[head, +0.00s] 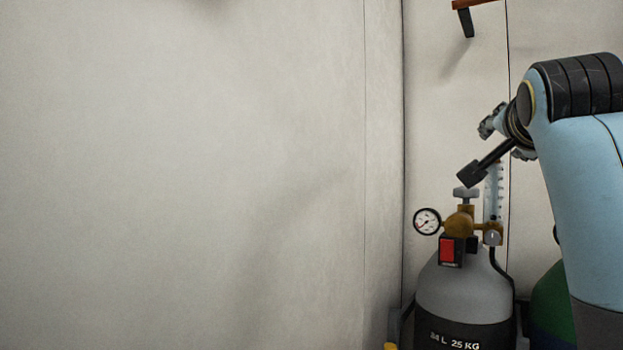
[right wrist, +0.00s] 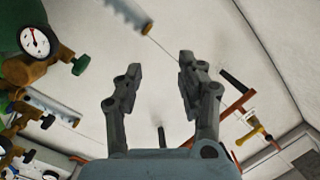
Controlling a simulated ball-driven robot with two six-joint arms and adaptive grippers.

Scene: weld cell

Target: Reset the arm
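My right arm comes in from the right edge in the head view, light blue with dark ribbed bands. Its gripper (head: 505,138) is above and slightly right of the grey gas cylinder's valve, partly hidden by the arm. In the right wrist view the right gripper (right wrist: 160,70) has its two dark fingers spread, with nothing between them. My left arm and left gripper are not in view.
A grey cylinder (head: 459,287) with a round gauge (head: 427,221) and brass regulator (head: 460,222) stands below the arm. A green cylinder (head: 550,305) is partly hidden behind it. Pale wall fills the left. A red bracket (head: 473,4) is on the wall above.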

